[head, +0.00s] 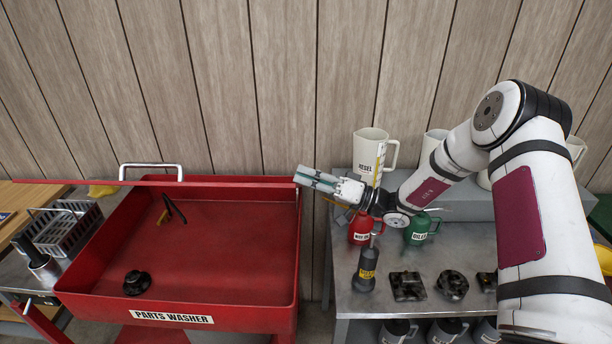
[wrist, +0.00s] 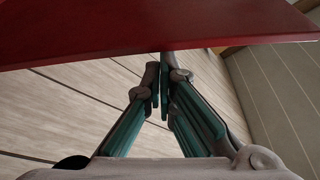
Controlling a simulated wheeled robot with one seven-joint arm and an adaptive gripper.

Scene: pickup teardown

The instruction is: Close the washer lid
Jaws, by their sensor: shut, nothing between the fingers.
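The red parts washer (head: 290,255) stands at left in the head view, with its basin open to view. Its lid (head: 230,183) shows as a thin red edge along the back, raised and nearly edge-on, with a metal handle (head: 150,166) on top. My gripper (head: 303,177) is at the lid's right end, above the basin's back right corner. In the wrist view, the lid's red panel (wrist: 130,30) spans the top. My gripper's fingertips (wrist: 160,80) are together and empty, just by the panel's lower edge. I cannot tell whether they touch it.
A black part (head: 137,282) and a dark spout or brush (head: 174,208) are in the basin. A wire basket (head: 62,228) stands at left. At right, a metal bench (head: 375,300) holds a white jug (head: 368,150), red and green cans, a dark bottle (head: 366,268) and black parts.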

